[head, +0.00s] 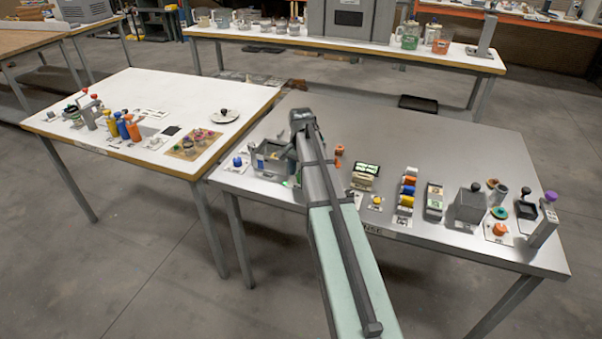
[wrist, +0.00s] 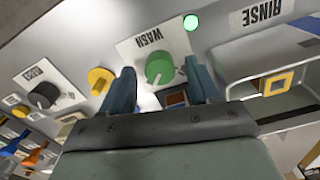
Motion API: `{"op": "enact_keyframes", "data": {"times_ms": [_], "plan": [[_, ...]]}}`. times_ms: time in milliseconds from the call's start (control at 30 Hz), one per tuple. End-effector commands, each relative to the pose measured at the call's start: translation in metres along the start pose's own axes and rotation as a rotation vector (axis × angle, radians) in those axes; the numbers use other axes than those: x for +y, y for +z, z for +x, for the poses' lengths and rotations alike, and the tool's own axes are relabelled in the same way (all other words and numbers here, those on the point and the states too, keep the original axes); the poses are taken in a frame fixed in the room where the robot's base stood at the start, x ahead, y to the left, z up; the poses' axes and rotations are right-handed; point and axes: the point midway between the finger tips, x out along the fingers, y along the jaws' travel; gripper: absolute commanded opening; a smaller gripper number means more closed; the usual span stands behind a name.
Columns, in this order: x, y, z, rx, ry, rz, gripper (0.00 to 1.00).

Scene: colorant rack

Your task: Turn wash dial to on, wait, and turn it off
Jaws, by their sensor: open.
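The wash dial (wrist: 160,68) is a round green knob on a white plate marked WASH, upside down in the wrist view. A small green light (wrist: 191,22) glows beside the plate. My gripper (wrist: 159,80) is open, with one blue finger on each side of the dial. I cannot tell whether the fingers touch the dial. In the head view my arm reaches over the steel table (head: 440,150) to the station at its left end, and the dial cannot be made out there.
Close by in the wrist view are a yellow knob (wrist: 100,80), a black dial (wrist: 43,95) on a white plate, and a RINSE label (wrist: 262,12) above an open bay. A row of colored items and a grey box (head: 470,206) stand along the table's front right. The table's back is mostly clear.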

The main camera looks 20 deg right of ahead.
Motion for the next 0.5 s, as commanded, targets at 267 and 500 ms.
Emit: {"op": "enact_keyframes", "data": {"times_ms": [267, 500], "plan": [[-0.001, -0.001, -0.040, 0.002, -0.002, 0.000, 0.61], [-0.001, -0.001, -0.082, 0.002, -0.002, 0.000, 0.61]]}}
